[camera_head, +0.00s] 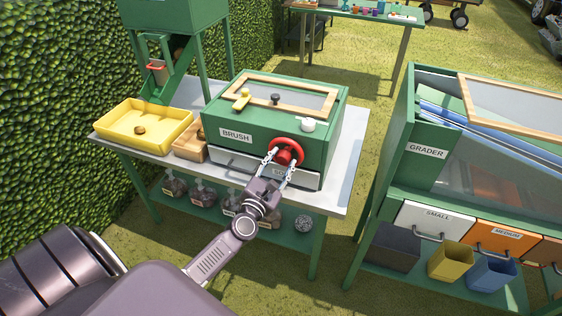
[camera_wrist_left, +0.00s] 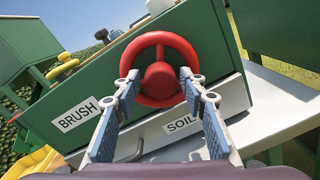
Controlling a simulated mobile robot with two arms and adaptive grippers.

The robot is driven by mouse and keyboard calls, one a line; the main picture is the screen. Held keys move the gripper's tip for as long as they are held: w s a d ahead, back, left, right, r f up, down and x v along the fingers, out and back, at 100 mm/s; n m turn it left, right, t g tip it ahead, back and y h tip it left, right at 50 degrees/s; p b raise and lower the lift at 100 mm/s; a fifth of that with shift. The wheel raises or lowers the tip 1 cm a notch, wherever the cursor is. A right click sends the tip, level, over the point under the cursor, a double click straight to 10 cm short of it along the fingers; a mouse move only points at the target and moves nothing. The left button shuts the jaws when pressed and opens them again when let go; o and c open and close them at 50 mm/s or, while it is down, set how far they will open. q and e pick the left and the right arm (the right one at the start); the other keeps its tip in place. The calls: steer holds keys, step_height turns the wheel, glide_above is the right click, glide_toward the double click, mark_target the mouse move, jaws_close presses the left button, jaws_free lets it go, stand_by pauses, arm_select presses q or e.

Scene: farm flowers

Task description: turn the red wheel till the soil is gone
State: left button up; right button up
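The red wheel (camera_head: 286,152) is on the front of the green box labelled BRUSH (camera_head: 232,108). My left gripper (camera_head: 280,160) is at the wheel, with one finger at each side of its lower part. In the left wrist view the red wheel (camera_wrist_left: 160,72) sits between the spread fingertips of the left gripper (camera_wrist_left: 161,84). I cannot tell whether either finger touches the rim. The drawer labelled SOIL (camera_wrist_left: 190,125) is below the wheel and looks shut. No soil shows through the box's framed window (camera_head: 290,95). My right gripper is in neither view.
A yellow tray (camera_head: 150,127) with a brown lump in it and a wooden box (camera_head: 190,143) stand left of the green box. The GRADER (camera_head: 427,150) stands to the right, with a grassy gap between. A hedge (camera_head: 60,120) is at the left.

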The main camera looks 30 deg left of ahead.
arm_select(q)
steer(key=c, duration=0.8)
